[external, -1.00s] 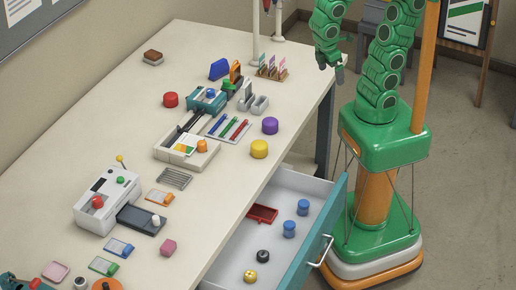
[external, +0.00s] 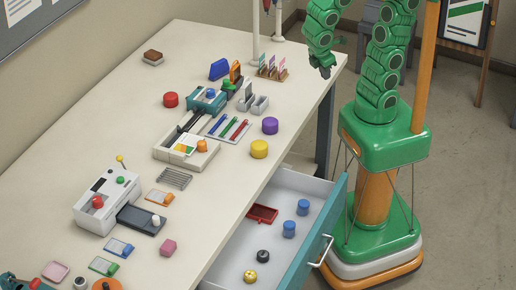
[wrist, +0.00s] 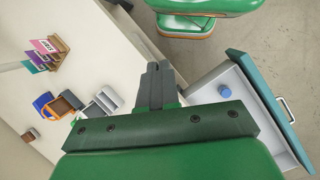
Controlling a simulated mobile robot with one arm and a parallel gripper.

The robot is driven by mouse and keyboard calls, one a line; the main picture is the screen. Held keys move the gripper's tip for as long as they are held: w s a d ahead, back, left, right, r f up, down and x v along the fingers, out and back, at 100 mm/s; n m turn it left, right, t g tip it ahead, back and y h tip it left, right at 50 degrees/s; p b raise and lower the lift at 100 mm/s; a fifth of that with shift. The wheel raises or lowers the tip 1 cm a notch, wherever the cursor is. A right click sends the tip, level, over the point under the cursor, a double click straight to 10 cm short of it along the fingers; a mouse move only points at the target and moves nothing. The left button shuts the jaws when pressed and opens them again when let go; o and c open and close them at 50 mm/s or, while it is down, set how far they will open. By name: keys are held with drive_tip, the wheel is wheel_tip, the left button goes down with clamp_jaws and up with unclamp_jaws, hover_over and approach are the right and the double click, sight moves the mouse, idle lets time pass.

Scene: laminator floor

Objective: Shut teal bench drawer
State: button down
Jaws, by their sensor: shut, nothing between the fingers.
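The teal-fronted drawer (external: 316,236) is pulled out from the right side of the bench, with a metal handle (external: 321,251) on its face. Inside it lie a red tray, blue knobs and two small round pieces, one black and one yellow. The drawer front also shows at the right of the wrist view (wrist: 262,97), with its handle at the edge. My gripper (external: 325,73) is shut and empty, above the far right end of the bench and well apart from the drawer. Its closed fingers show in the wrist view (wrist: 154,85).
The white bench top (external: 225,215) holds a laminator (external: 108,198), a trimmer (external: 187,152), coloured pucks, pens and a card rack (external: 272,70). The floor (external: 455,180) right of the drawer is clear beyond my base.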

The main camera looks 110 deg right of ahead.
drive_tip(key=w+a+f+n+h, duration=0.2)
drive_tip(key=w+a+n+h, duration=0.15)
drive_tip(key=w, duration=0.35)
drive_tip(key=w+a+f+n+h, duration=0.3)
drive_tip(key=w+a, duration=0.2)
drive_tip(key=w, duration=0.2)
drive_tip(key=w+a+f+n+t+h, duration=0.25)
drive_tip(key=a+f, duration=0.25)
drive_tip(key=a, duration=0.3)
drive_tip(key=w+a+f+n+t+h, duration=0.2)
drive_tip(key=w+a+f+n+h, duration=0.15)
drive_tip(key=a, duration=0.45)
drive_tip(key=s+a+f+n+t, duration=0.2)
drive_tip(key=a+f+n+t, duration=0.2)
drive_tip(key=a+f, duration=0.4)
drive_tip(key=n+t+y, duration=0.2)
drive_tip(key=n+t, duration=0.6)
approach(328, 227)
drive_tip(key=x, duration=0.7)
drive_tip(key=shift+a, duration=0.1)
drive_tip(key=shift+w, duration=0.1)
